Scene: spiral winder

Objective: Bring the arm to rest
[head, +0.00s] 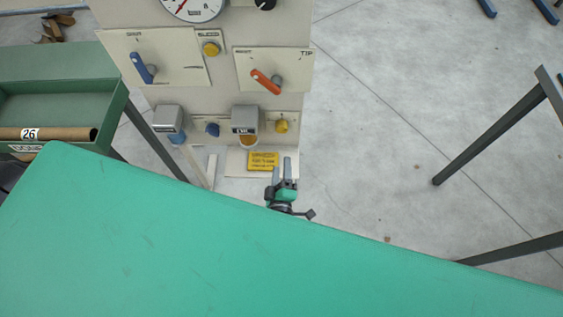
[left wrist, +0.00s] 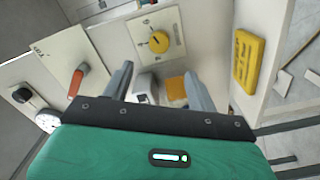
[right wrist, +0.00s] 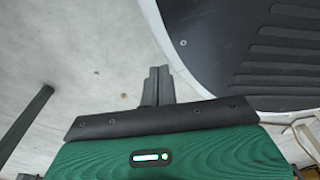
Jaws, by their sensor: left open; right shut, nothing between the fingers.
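My left gripper (head: 283,164) is open and empty, low in front of the control panel (head: 219,80), near a yellow label plate (head: 263,160). In the left wrist view its two fingers (left wrist: 158,75) stand apart, with a yellow knob (left wrist: 155,42) beyond them and an orange-red lever (left wrist: 77,82) to the left. I cannot tell whether the fingers touch the panel. My right gripper (right wrist: 155,76) is shut and empty. It shows only in the right wrist view, with its fingers together over grey floor (right wrist: 105,55).
The panel bears a gauge (head: 193,8), a blue lever (head: 142,67) and the orange-red lever (head: 266,81). At left, a green bin (head: 62,72) holds a brown tube (head: 50,134) marked 26. Dark metal legs (head: 490,135) stand at right. Floor between panel and legs is open.

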